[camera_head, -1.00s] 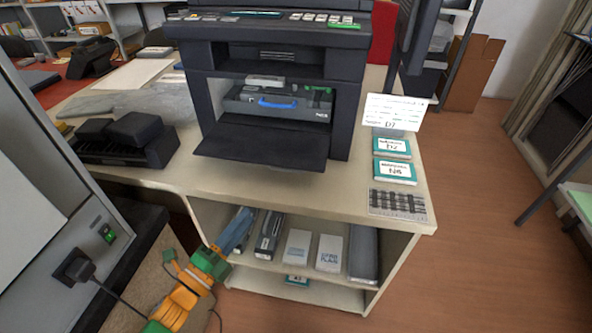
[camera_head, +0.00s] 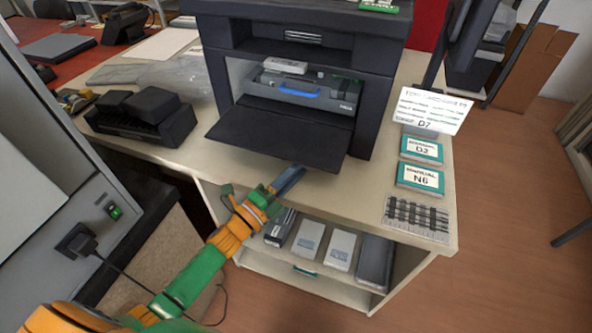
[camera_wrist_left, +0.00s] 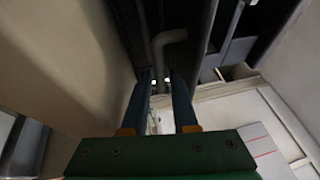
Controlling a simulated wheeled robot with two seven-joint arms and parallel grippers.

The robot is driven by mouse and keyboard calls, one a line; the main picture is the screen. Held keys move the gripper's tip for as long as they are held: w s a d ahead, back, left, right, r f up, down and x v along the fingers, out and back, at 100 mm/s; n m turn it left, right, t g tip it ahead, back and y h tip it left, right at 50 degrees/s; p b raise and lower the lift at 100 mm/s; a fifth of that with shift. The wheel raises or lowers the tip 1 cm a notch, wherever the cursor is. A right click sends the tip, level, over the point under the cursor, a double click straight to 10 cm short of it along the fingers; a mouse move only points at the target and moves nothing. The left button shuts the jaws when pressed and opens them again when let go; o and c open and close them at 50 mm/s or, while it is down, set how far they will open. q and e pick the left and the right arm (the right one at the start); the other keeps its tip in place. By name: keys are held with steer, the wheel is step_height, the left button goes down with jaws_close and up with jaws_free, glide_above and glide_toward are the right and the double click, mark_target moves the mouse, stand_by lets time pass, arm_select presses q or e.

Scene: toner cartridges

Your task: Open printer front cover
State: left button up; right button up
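The dark printer (camera_head: 300,45) stands on the table. Its front cover (camera_head: 278,133) is folded down and juts out forward like a shelf. Inside the opening sits a dark cartridge with a blue handle (camera_head: 297,91). My left gripper (camera_head: 298,170) is just in front of and below the cover's front edge. I cannot tell whether it touches the cover. In the left wrist view its two blue fingers (camera_wrist_left: 160,82) are apart, with a bent bar beyond them and nothing seen held between them. My right gripper is not in view.
Labelled cards, D2 (camera_head: 421,150) and N6 (camera_head: 420,179), lie right of the printer beside an upright sign (camera_head: 432,110). A black device (camera_head: 142,119) stands to the left. Boxes (camera_head: 308,238) fill the shelf below. A grey cabinet (camera_head: 40,150) is close on the left.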

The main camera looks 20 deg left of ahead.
arm_select(q)
jaws_close()
stand_by(1.3)
